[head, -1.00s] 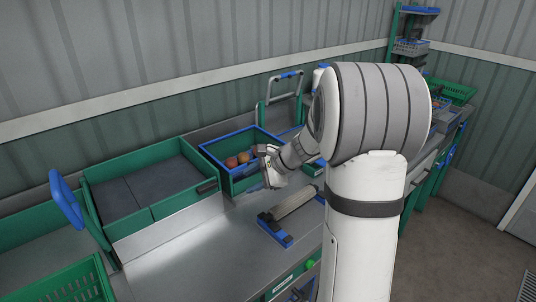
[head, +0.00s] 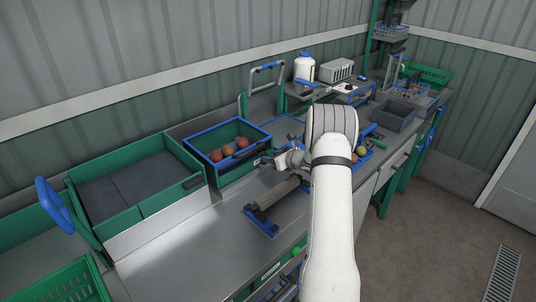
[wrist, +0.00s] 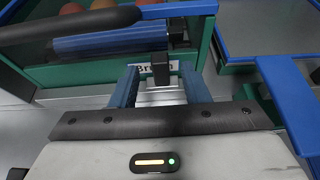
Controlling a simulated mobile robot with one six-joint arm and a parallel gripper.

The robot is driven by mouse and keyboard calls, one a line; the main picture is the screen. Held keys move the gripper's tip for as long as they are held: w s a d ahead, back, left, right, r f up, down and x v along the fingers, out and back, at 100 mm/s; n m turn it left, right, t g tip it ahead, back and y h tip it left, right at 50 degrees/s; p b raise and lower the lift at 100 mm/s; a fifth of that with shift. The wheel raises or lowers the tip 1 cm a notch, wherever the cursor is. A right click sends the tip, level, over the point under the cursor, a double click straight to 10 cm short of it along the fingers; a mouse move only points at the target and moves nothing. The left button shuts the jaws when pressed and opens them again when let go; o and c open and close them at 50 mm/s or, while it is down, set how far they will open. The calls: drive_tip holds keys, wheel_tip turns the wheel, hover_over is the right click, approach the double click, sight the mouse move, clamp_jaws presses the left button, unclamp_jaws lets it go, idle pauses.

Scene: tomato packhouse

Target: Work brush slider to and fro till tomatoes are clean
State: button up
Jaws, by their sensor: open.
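Several red-orange tomatoes (head: 228,150) lie in a green, blue-rimmed box (head: 204,135) on the bench. They also show at the top edge of the wrist view (wrist: 104,4). A blue roller-like brush (wrist: 110,43) lies across the box's front in the wrist view. A black upright knob (wrist: 160,67), apparently the slider, stands in front of a label reading "Brush", which it partly hides. My gripper (wrist: 162,82) is open, its two blue fingers either side of the knob with gaps showing. In the head view my gripper (head: 281,160) is at the box's front right.
A black bar (wrist: 70,24) crosses above the brush in the wrist view. A grey roller on blue mounts (head: 272,198) lies on the bench in front of the box. A green tray with grey panels (head: 140,213) stands left. Clear steel bench (head: 185,250) lies in front.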

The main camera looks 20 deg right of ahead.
drive_tip(key=shift+x, duration=1.3)
drive_tip(key=shift+c, duration=0.4)
clamp_jaws()
